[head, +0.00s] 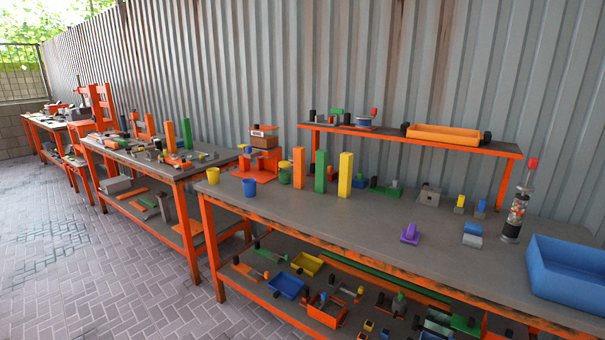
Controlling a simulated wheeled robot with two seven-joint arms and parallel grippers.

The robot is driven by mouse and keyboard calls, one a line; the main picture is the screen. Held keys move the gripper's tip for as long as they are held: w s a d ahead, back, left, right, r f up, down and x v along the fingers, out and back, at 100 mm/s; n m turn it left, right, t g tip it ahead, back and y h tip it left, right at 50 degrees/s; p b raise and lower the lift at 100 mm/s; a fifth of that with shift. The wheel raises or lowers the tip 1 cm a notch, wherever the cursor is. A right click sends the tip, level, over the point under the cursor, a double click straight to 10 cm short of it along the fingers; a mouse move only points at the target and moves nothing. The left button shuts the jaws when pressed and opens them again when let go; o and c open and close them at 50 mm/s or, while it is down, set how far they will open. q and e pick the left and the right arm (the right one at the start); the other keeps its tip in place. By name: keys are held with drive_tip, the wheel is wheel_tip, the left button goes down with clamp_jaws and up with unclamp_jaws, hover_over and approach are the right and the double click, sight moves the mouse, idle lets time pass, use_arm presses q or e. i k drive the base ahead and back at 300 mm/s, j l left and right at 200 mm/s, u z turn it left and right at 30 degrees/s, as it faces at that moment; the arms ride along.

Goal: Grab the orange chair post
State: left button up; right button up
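In the head view an orange post (299,168) stands upright on the grey top of the near workbench (330,217). It is to the left of a green post (321,171) and a yellow post (345,174), in a short row with gaps between them. Another orange post (170,136) stands upright on the workbench farther left, beside a second green post (187,133). The frame does not show which orange post is the chair post. Neither of my grippers is in view.
A blue bin (567,272) sits at the bench's right end. A raised shelf (420,140) runs behind. Paved floor (100,270) is clear at left.

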sight(300, 153)
drive_tip(key=i+j, duration=0.45)
drive_tip(key=i+j+z, duration=0.1)
drive_tip(key=i+j, duration=0.4)
drive_tip(key=j, duration=0.15)
